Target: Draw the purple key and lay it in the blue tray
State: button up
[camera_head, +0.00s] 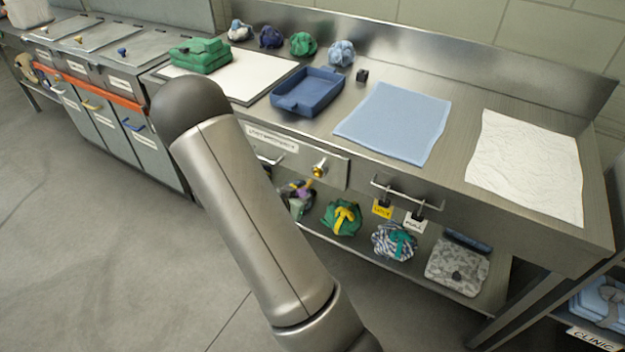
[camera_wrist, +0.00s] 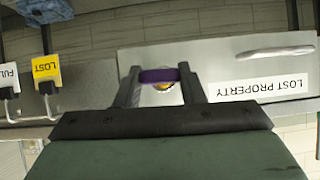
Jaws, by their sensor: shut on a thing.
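In the wrist view, my gripper (camera_wrist: 158,77) is shut on a purple bar-shaped piece, the purple key (camera_wrist: 158,75), held crosswise between the fingertips. A brass-coloured round knob or lock (camera_wrist: 163,87) shows just behind it on the drawer front. I cannot tell whether the key touches it. In the head view my arm hides the gripper, and I cannot make out the key there. The blue tray (camera_head: 301,106) stands on the counter, looks empty, and is above and behind the drawer.
The steel drawer front (camera_head: 334,171) carries a "LOST PROPERTY" label (camera_wrist: 262,86). A hook rail with a yellow "LOST" tag (camera_head: 382,208) is to its right. Several bags lie on the lower shelf.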

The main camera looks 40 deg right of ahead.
jog(key=shift+a, duration=0.15)
jog(key=shift+s+a, duration=0.35)
jog(key=shift+a, duration=0.55)
jog(key=shift+s+a, duration=0.3)
jog(key=shift+a, duration=0.6)
